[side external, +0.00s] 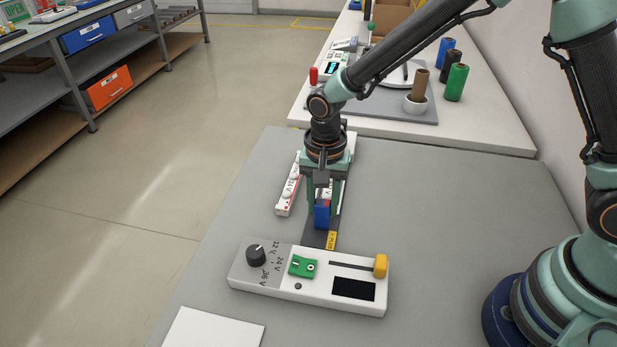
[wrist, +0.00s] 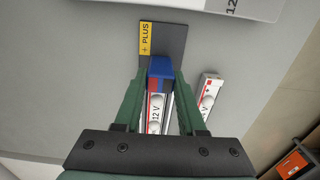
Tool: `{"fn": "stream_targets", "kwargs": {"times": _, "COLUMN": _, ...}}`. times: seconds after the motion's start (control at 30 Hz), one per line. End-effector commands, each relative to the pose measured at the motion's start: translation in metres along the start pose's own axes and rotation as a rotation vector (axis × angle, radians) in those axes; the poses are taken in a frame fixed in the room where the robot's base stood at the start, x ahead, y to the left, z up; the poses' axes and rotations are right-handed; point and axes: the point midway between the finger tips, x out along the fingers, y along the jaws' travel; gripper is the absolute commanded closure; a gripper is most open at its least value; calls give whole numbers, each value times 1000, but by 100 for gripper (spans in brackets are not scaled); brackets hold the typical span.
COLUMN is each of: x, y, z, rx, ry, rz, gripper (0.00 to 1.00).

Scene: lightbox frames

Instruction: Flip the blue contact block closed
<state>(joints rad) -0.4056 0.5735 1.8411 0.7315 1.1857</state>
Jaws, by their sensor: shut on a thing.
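The blue contact block (side external: 321,218) stands at the near end of a dark strip marked "+ PLUS" (wrist: 171,40). My gripper (side external: 322,208) points down over it. In the wrist view the block (wrist: 160,67) sits between the tips of my two green fingers (wrist: 160,78), which are shut on its sides. A white and red "12 V" module (wrist: 155,112) lies directly behind the block, between the fingers. The fingers hide parts of the block and module, and I cannot tell whether the block touches the module.
A second white and red module (side external: 288,190) lies just left of my gripper. A control box (side external: 308,290) with a black knob, green switch and yellow slider handle stands in front. A white sheet (side external: 213,330) lies at the near edge. The table (side external: 470,210) is clear to the right.

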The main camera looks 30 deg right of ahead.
Motion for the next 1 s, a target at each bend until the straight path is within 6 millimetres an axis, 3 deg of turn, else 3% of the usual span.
{"fn": "stream_targets", "kwargs": {"times": 0.2, "x": -1, "y": 1, "z": -6, "rx": 10, "ry": 1, "rz": -4, "gripper": 100}}
{"fn": "stream_targets", "kwargs": {"times": 0.23, "x": -1, "y": 1, "z": -6, "rx": 10, "ry": 2, "rz": -4, "gripper": 52}}
{"fn": "stream_targets", "kwargs": {"times": 0.3, "x": -1, "y": 0, "z": -5, "rx": 9, "ry": 2, "rz": -4, "gripper": 30}}
{"fn": "stream_targets", "kwargs": {"times": 0.7, "x": -5, "y": 0, "z": -4, "rx": 6, "ry": 2, "rz": -6, "gripper": 30}}
{"fn": "stream_targets", "kwargs": {"times": 0.87, "x": -28, "y": -1, "z": -4, "rx": 6, "ry": 4, "rz": -10, "gripper": 30}}
{"fn": "stream_targets", "kwargs": {"times": 1.0, "x": -58, "y": -1, "z": -4, "rx": 6, "ry": 5, "rz": -11, "gripper": 30}}
